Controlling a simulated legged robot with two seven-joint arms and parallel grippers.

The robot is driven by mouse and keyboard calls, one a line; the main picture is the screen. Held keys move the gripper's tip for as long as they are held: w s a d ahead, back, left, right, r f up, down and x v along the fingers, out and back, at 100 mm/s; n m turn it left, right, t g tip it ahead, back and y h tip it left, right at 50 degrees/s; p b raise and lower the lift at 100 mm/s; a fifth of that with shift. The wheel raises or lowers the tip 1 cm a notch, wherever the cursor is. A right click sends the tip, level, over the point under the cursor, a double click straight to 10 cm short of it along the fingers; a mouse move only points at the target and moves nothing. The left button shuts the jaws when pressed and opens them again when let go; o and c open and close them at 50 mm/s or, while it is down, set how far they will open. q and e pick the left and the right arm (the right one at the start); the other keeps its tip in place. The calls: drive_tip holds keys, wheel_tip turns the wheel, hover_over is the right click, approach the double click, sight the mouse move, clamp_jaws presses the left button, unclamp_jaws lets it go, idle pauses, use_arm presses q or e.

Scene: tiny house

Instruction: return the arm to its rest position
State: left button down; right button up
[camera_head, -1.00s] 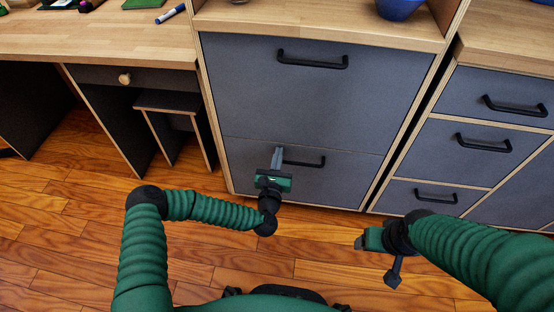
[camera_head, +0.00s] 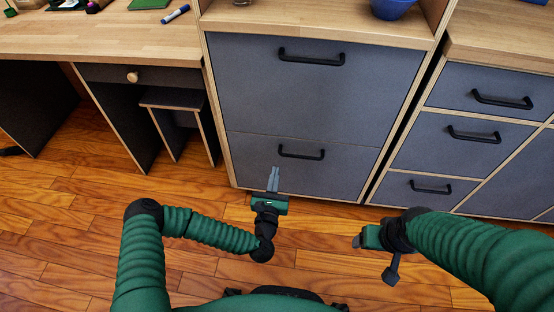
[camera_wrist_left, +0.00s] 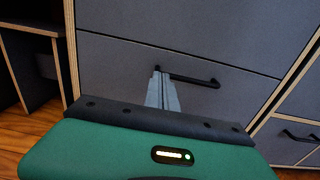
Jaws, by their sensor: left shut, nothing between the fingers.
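My left gripper (camera_head: 274,178) is shut and empty in the head view, its fingers pointing at the lower front of the grey cabinet. It sits below the black handle (camera_head: 301,155) of the cabinet's lower drawer, apart from it in the head view. In the left wrist view the shut fingers (camera_wrist_left: 161,90) overlap the left end of that handle (camera_wrist_left: 195,80). My right gripper (camera_head: 362,240) is low at the right of the head view, over the floor; its finger state is unclear.
The grey cabinet (camera_head: 310,95) has its drawers closed. More closed drawers (camera_head: 455,145) stand at the right. A desk (camera_head: 100,38) with a small stool (camera_head: 173,100) under it is at the left. Wooden floor (camera_head: 100,235) is clear in front.

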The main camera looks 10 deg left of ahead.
use_arm(q)
drive_tip(key=s+d+f+m+g+h, duration=0.2)
drive_tip(key=s+m+g+h, duration=0.15)
drive_tip(key=m, duration=0.75)
drive_tip(key=s+d+f+m+g+h, duration=0.25)
drive_tip(key=s+m+g, duration=0.2)
drive_tip(key=m, duration=0.55)
drive_tip(key=s+a+r+m+g+y, duration=0.2)
drive_tip(key=a+m, duration=0.3)
drive_tip(key=s+a+r+m+g+y, duration=0.2)
drive_tip(key=s+a+r+m+g, duration=0.1)
drive_tip(key=a+m, duration=0.15)
drive_tip(key=s+a+r+m+g+y, duration=0.2)
drive_tip(key=s+a+r+m, duration=0.3)
drive_tip(key=s+a+r, duration=0.35)
wheel_tip(320, 180, up, 38)
drive_tip(key=s+d+p, duration=0.1)
drive_tip(key=d+p, duration=0.1)
drive_tip(key=p, duration=3.5)
drive_tip(key=shift+a, duration=0.1)
